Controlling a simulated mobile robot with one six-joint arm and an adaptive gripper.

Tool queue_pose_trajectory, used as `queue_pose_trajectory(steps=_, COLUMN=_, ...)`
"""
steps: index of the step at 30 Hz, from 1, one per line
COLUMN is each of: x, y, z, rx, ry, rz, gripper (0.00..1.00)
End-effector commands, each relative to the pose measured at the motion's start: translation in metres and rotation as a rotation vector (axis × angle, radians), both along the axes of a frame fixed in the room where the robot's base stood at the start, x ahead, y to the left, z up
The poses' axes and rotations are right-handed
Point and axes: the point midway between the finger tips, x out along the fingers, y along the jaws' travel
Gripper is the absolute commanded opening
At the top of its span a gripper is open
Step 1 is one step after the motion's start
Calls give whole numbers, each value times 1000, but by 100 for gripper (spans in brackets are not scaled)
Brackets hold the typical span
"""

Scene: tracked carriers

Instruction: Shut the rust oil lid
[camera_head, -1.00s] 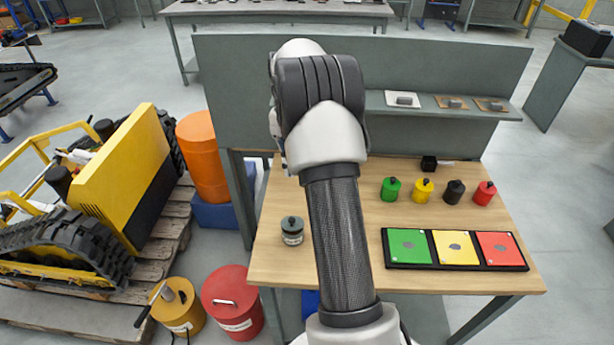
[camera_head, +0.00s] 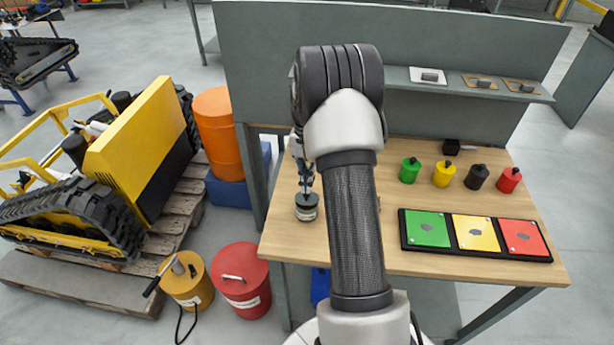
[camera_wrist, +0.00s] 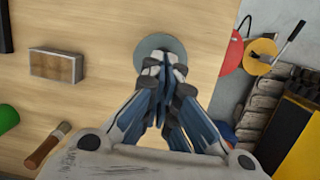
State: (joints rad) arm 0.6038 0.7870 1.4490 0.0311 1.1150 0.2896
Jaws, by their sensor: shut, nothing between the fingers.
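A small jar with a round grey lid and a pale label (camera_head: 306,208) stands upright on the left part of the wooden table. I take it for the rust oil; its label is too small to read. The grey lid sits on top of the jar, and it shows from above in the wrist view (camera_wrist: 146,45). How tightly it sits cannot be told. My gripper (camera_head: 306,190) points down directly over the lid. Its fingers (camera_wrist: 164,62) are shut together with nothing between them, and cover the lid's middle. Whether the tips touch it is unclear.
Green, yellow, black and red canisters (camera_head: 443,175) stand at the table's back right, behind a black tray with coloured panels (camera_head: 402,235). The wrist view shows a wooden block (camera_wrist: 55,65) and a brush (camera_wrist: 48,145). Drums (camera_head: 242,280) stand on the floor left of the table.

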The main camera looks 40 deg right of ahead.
Motion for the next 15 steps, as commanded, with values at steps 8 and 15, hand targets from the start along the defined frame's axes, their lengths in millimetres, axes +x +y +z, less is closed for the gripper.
queue_pose_trajectory(steps=8, x=0, y=0, z=0, rx=-1, ry=-1, rz=0, gripper=0)
queue_pose_trajectory(steps=15, x=-5, y=6, z=-3, rx=-67, ry=-51, rz=1, gripper=0)
